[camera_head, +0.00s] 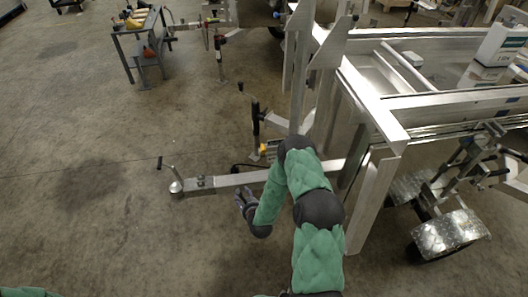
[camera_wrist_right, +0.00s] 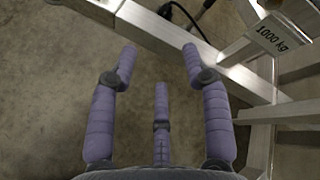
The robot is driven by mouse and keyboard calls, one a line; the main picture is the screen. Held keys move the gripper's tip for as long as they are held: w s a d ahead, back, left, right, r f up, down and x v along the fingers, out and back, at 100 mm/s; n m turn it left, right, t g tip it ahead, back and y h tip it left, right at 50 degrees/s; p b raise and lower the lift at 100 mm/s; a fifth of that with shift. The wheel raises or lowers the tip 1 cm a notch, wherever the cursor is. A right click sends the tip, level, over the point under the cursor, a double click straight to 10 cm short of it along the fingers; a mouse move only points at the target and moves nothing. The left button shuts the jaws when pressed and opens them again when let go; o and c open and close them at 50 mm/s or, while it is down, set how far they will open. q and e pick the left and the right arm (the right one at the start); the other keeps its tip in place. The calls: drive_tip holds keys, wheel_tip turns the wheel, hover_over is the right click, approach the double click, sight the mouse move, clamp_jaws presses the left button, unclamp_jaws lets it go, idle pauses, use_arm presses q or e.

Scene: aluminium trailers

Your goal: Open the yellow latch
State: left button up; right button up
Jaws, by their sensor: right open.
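A small yellow part (camera_head: 264,148), which may be the yellow latch, shows beside the trailer's drawbar area, just left of my right arm's elbow; it is too small to tell its state. My right gripper (camera_head: 241,196) is beside the aluminium drawbar (camera_head: 225,180), on its near side and to the lower left of the yellow part. In the right wrist view the gripper (camera_wrist_right: 158,58) has its purple fingers spread and empty, with the drawbar (camera_wrist_right: 160,35) beyond their tips. No yellow shows in that view. My left gripper is out of view.
The jockey-wheel post (camera_head: 255,125) stands behind the drawbar. A black cable (camera_wrist_right: 185,14) lies beyond the beam in the wrist view, and a "1000 kg" label (camera_wrist_right: 272,36) is at right. The trailer frame (camera_head: 372,100) fills the right. Floor (camera_head: 100,230) at left is clear.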

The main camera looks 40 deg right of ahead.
sight(264, 152)
drive_tip(key=d+r+m+t+h+p, duration=0.1)
drive_tip(key=d+r+m+t+h, duration=0.2)
drive_tip(key=d+r+m+h, duration=0.65)
drive_tip(key=w+d+y, duration=0.1)
drive_tip(key=w+d, duration=0.1)
drive_tip(key=w+d+f+m+y+b, duration=0.1)
drive_tip(key=w+d, duration=0.2)
drive_tip(key=w+d+m+y, duration=0.1)
drive_tip(key=w+d, duration=0.2)
drive_tip(key=shift+w+f+b, duration=0.15)
drive_tip(key=shift+w+b, duration=0.05)
drive_tip(key=shift+b, duration=0.2)
clamp_jaws()
